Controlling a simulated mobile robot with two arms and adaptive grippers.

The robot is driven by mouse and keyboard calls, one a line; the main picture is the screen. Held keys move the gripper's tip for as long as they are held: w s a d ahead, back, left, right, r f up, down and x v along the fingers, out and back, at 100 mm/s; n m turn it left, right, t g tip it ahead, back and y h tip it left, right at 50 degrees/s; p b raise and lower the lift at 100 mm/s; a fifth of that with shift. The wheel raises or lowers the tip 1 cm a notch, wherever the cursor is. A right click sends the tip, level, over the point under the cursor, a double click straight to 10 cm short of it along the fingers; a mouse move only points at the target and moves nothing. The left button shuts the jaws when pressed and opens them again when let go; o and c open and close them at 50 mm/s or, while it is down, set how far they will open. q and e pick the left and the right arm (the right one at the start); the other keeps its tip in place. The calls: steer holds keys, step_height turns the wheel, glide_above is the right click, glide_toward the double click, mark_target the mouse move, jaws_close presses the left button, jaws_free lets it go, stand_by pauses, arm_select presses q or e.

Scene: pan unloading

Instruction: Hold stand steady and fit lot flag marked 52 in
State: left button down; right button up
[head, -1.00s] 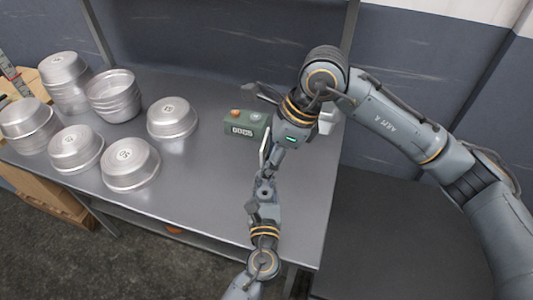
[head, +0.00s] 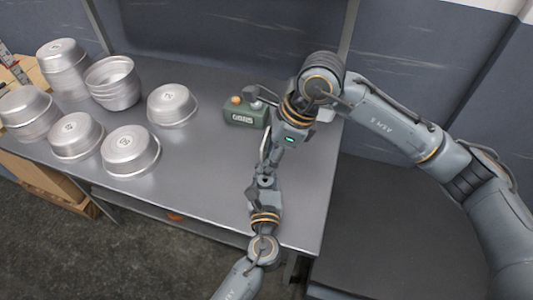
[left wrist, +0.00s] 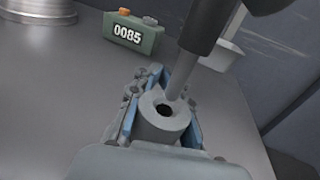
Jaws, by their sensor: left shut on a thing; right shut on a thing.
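In the left wrist view my left gripper (left wrist: 160,115) is shut on the grey round stand (left wrist: 158,128), its blue-padded fingers on both sides. The stand's top has a dark hole. The slim tip of a grey stem comes down from above at the hole's rim; I cannot tell whether it is inside. In the head view my right gripper (head: 275,147) is shut on a thin pale plate, apparently the lot flag (head: 265,144), seen nearly edge-on. Its number cannot be read. The left gripper (head: 265,172) is just below it; the stand is mostly hidden there.
A green counter box (head: 244,112) reading 0085 stands behind the grippers. Several metal pans (head: 131,150), some stacked, fill the left of the steel table (head: 205,180). A whitish container (left wrist: 222,55) stands at the back right. The table between pans and grippers is clear.

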steer(key=shift+f, duration=2.05)
stand_by(1.5)
steer(key=o, duration=1.3)
steer(key=shift+c, duration=0.2)
steer(key=shift+r, duration=0.1)
steer(key=v, duration=1.2)
arm_select(q)
steer(key=c, duration=1.2)
jaws_free()
steer(key=shift+o, duration=0.2)
steer(key=s, duration=1.2)
steer(key=shift+a, duration=0.1)
